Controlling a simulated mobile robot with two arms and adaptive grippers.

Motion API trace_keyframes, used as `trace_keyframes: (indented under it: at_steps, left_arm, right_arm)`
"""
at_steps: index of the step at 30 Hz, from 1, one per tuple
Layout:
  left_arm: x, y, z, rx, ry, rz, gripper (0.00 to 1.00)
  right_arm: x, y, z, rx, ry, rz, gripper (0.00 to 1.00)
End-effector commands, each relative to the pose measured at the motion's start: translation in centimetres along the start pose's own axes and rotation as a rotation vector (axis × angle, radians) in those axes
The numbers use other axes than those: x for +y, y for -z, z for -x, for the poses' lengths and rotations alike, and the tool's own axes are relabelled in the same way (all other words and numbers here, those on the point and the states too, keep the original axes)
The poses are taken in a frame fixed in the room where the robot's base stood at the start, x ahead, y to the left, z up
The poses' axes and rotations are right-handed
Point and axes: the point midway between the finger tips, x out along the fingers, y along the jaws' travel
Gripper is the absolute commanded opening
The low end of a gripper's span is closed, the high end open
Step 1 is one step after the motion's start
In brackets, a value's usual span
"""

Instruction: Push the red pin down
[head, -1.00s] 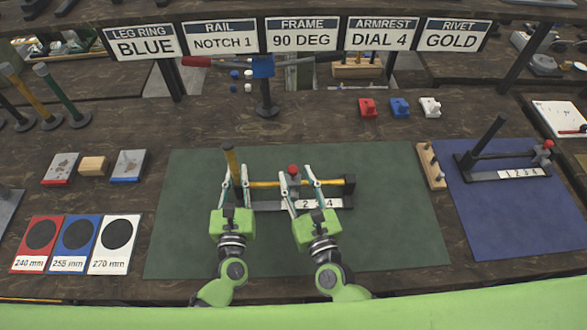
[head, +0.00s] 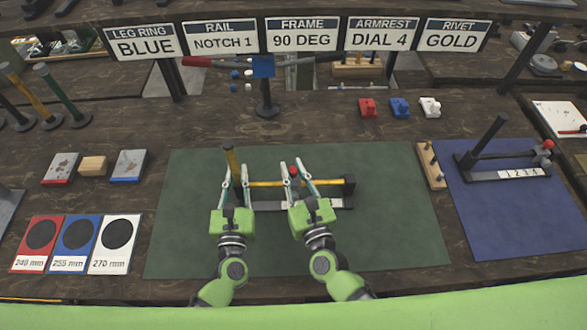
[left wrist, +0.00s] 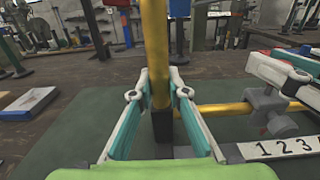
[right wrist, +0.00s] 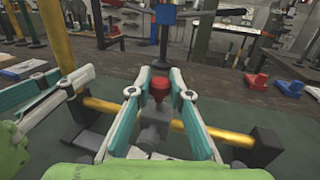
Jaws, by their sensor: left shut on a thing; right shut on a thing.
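The red pin (head: 295,171) stands on a grey slider block (right wrist: 154,135) on a horizontal gold rail (head: 265,183). My right gripper (head: 291,163) is shut around the red pin, which also shows between its fingers in the right wrist view (right wrist: 160,88). My left gripper (head: 236,168) is shut on an upright gold post (left wrist: 155,45) at the rail's left end. The post's lower part is black. A white number strip (left wrist: 287,147) lies below the rail. In the head view my right gripper partly hides the block and the strip.
The green mat (head: 390,225) is clear around the fixture. A wooden pin holder (head: 431,166) and a second fixture on a blue mat (head: 520,225) are at the right. Red, blue and white blocks (head: 400,108) stand behind. Size cards (head: 75,246) lie left.

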Motion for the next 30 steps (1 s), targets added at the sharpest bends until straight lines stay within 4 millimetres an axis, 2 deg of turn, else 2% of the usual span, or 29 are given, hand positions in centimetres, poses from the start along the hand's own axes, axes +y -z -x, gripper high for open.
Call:
trace_keyframes:
  at_steps: [3, 12, 13, 14, 15, 25, 30]
  left_arm:
    - [0.0, -0.1, 0.0, -0.001, 0.000, 0.000, 0.00]
    - [0.0, -0.1, 0.0, -0.002, 0.000, 0.000, 0.00]
    - [0.0, -0.1, 0.0, -0.002, 0.000, 0.000, 0.00]
    - [0.0, -0.1, 0.0, -0.002, 0.000, 0.000, 0.00]
    - [0.0, -0.1, 0.0, -0.002, 0.000, 0.000, 0.00]
    - [0.0, -0.1, 0.0, -0.002, 0.000, 0.000, 0.00]
    - [0.0, -0.1, 0.0, -0.002, 0.000, 0.000, 0.00]
  right_arm:
    - [-0.1, 1.3, 0.0, 0.005, -0.002, 0.004, 0.00]
    - [-0.2, 1.8, 0.1, 0.007, 0.001, 0.003, 0.00]
    - [-0.2, 1.8, 0.1, 0.007, 0.001, 0.003, 0.26]
    - [-0.2, 1.8, 0.1, 0.007, 0.001, 0.003, 0.34]
    - [-0.2, 1.8, 0.1, 0.007, 0.001, 0.003, 0.37]
    - [-0.1, 1.6, 0.2, 0.004, 0.000, 0.002, 0.37]
    - [-0.1, 1.7, 2.1, 0.006, -0.001, 0.001, 0.37]
